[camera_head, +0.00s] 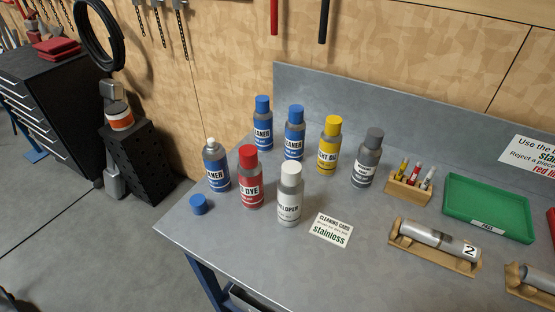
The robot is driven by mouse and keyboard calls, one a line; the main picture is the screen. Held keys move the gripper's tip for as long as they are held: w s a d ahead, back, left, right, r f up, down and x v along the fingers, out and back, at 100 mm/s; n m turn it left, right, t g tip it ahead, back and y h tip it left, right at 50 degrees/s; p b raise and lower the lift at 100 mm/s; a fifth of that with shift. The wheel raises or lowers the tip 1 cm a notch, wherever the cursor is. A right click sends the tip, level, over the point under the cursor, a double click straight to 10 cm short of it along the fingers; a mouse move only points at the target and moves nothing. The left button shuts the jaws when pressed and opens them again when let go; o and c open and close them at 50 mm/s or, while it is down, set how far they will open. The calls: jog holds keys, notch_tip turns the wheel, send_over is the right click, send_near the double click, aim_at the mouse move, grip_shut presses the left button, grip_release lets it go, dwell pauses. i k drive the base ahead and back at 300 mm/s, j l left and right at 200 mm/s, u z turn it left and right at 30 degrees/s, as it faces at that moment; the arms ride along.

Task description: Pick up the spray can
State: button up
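Several spray cans stand upright on the left part of a grey metal bench. In front are an uncapped blue can (217,166) reading "EANER" with its white nozzle showing, a red-capped can (250,178) reading "DYE", and a white-capped can (289,195) reading "ELOPER". Behind them stand two blue-capped cans (263,124) (294,133), a yellow can (329,146) and a dark grey-capped can (367,159). A loose blue cap (198,205) lies left of the uncapped can. My gripper is not in view.
The bench (369,280) holds a card (332,229) reading "stainless", a wooden marker holder (408,186), a green tray (488,208) and a metal cylinder (430,236) marked 2 in a wooden cradle. A backsplash (400,110) rises behind. Floor (90,230) is open at left.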

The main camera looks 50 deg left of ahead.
aim_at(214, 158)
jog(key=u, duration=2.25)
jog(key=i+j+z, duration=0.1)
jog(key=j+z, duration=0.35)
jog(key=j, duration=0.2)
jog(key=j+z, duration=0.4)
jog(key=j, duration=0.25)
jog(key=j+z, duration=0.45)
jog(key=j, duration=0.2)
jog(key=k+j+z, duration=0.2)
jog(key=j+z, duration=0.2)
jog(key=j, duration=0.2)
jog(key=i+l, duration=0.1)
jog(key=i, duration=0.15)
jog(key=i+l+u, duration=0.1)
jog(key=i, duration=0.2)
